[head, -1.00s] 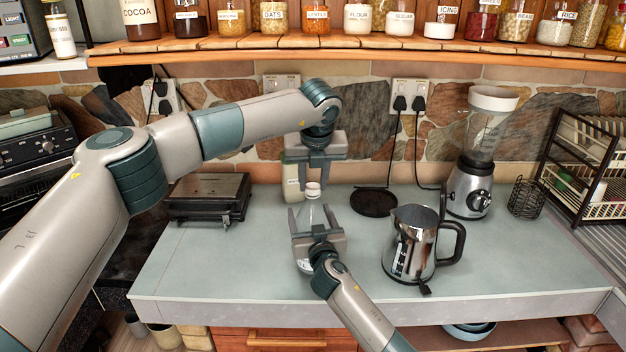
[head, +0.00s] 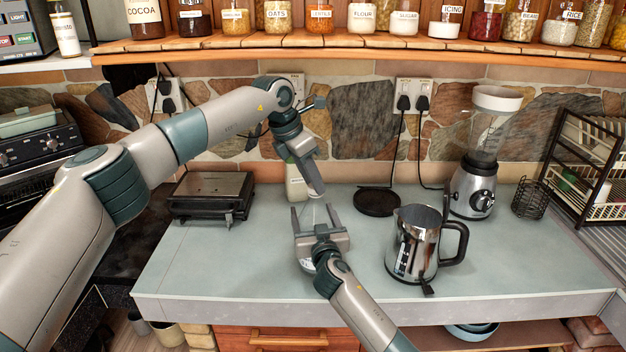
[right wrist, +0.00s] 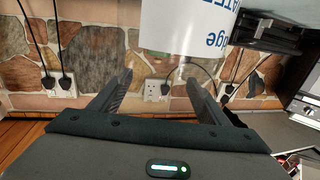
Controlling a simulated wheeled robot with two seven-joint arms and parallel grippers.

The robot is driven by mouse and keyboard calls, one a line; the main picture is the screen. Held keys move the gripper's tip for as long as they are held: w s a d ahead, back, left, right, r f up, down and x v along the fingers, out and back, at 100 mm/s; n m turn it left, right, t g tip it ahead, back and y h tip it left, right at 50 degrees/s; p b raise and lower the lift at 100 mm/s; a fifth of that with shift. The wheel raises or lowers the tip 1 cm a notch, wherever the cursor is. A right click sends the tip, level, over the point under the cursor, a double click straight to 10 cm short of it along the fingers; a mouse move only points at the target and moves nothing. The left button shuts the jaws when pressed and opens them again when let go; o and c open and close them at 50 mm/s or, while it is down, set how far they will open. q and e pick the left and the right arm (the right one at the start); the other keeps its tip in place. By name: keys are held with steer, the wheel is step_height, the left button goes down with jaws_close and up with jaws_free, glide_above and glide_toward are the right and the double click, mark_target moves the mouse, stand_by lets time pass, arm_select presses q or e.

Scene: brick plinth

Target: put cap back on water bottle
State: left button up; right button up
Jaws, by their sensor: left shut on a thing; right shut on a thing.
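In the right wrist view, a white label with blue letters (right wrist: 185,28), seemingly the bottle's, shows beyond the right fingers (right wrist: 157,85).
A steel jug (head: 414,245) stands right of the right gripper, with a blender (head: 474,185) behind it. A black round base (head: 377,202) and a pale bottle (head: 296,187) are at the back. A grill (head: 212,193) stands left. The front-left counter is clear.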

arm_select(q)
steer(key=m, duration=0.2)
steer(key=m+g, duration=0.1)
steer(key=m, duration=0.1)
steer(key=shift+w+a+g+h, duration=0.1)
steer(key=shift+w+g+h, duration=0.2)
steer(key=shift+w, duration=0.05)
steer(key=shift+m+g, duration=0.4)
steer(key=shift+m, duration=0.8)
steer(key=o, duration=1)
steer(key=shift+s+r, duration=0.1)
steer(key=shift+r, duration=2.15)
